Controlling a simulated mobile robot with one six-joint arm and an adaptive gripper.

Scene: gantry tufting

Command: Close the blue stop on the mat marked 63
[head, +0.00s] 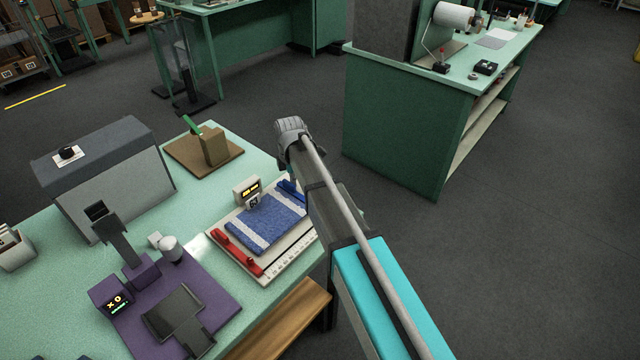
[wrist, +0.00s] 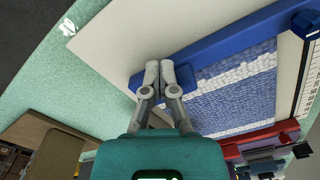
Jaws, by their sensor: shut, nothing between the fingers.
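The pale mat (head: 296,254) lies on the green bench with a blue and white tufted piece (head: 262,224) on it. The small lit display (head: 246,191) at its back is too small to read. The blue stop (head: 288,188) shows at the far right side, partly hidden by my arm. In the wrist view the blue stop (wrist: 235,37) is a long bar along the tufted piece, with a block near one end. My gripper (wrist: 165,68) is shut and empty, its fingertips at that block; I cannot tell whether they touch. The head view hides my fingers.
A red stop (head: 236,251) lies along the opposite side of the mat. A purple mat (head: 215,294) with a dark plate, a grey box (head: 110,185) and a brown board with a block (head: 213,146) share the bench. Floor at right is open.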

